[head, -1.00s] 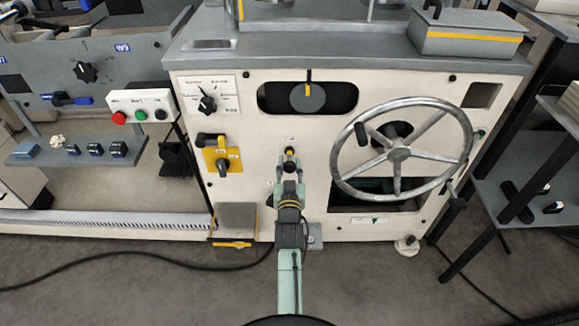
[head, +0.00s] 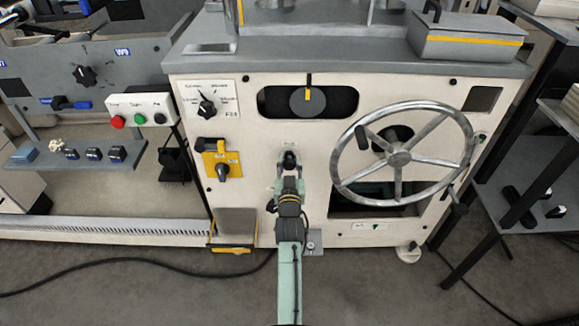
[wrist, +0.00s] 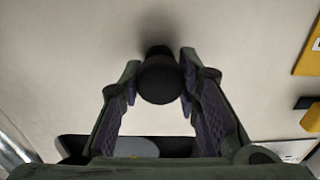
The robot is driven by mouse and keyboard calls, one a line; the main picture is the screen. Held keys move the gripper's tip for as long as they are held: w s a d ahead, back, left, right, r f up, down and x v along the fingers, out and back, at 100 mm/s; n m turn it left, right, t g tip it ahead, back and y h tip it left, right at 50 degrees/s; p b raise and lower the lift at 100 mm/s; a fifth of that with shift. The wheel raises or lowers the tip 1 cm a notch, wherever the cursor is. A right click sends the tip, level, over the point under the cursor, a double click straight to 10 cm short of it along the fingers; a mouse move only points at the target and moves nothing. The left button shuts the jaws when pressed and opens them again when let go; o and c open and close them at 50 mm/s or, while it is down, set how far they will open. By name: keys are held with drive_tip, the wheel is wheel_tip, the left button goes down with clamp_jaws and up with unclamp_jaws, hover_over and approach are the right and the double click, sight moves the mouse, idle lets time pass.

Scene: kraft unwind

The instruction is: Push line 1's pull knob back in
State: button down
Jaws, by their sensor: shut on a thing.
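The black pull knob (head: 289,160) is on the cream front panel, below a small label that I cannot read. In the wrist view the round knob (wrist: 160,80) is between my two fingertips, with a dark collar behind it against the panel. My gripper (head: 289,177) reaches it from below and in front, shut on the knob. It also shows in the wrist view (wrist: 160,84), with the fingers on either side of the knob. How far the knob stands out from the panel is hard to tell.
A large handwheel (head: 399,155) is to the right. A yellow-plated switch (head: 222,166) and a selector dial (head: 207,107) are to the left. A slotted opening (head: 345,99) is above the knob. A cable (head: 130,263) lies on the floor.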

drive_tip(key=c, duration=1.2)
unclamp_jaws()
drive_tip(key=shift+w+r, duration=0.1)
drive_tip(key=s, duration=0.7)
drive_tip(key=shift+s, duration=0.3)
